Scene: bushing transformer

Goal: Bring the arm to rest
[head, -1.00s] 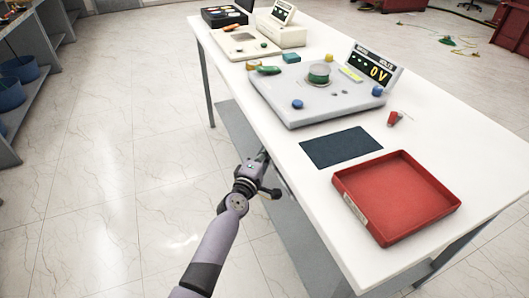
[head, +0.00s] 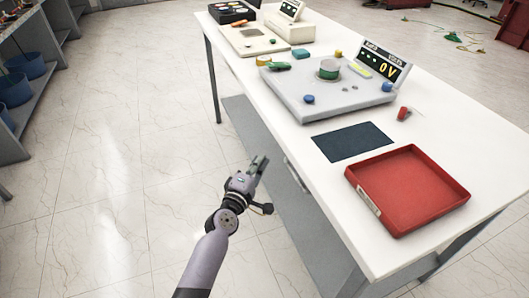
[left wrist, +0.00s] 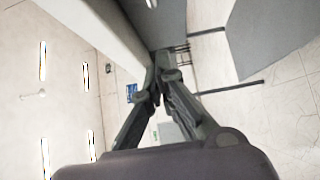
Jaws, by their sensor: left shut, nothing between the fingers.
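My left arm comes in from the lower left in the head view. Its gripper (head: 258,165) is beside the white table's front edge, apart from the table and over the floor. In the left wrist view the fingertips (left wrist: 158,85) come together with nothing between them. My right gripper is in neither view. On the table (head: 440,125) stand a grey device (head: 345,98) with a 0 V display (head: 382,65) and a green coil (head: 328,69), a dark mat (head: 352,141) and an empty red tray (head: 408,188).
A small red piece (head: 403,113) lies near the grey device. A cream device (head: 248,40) stands farther back. A drawer front or lower grey panel (head: 270,155) is under the table. Shelves with blue bins (head: 25,65) are at the left. The tiled floor between is clear.

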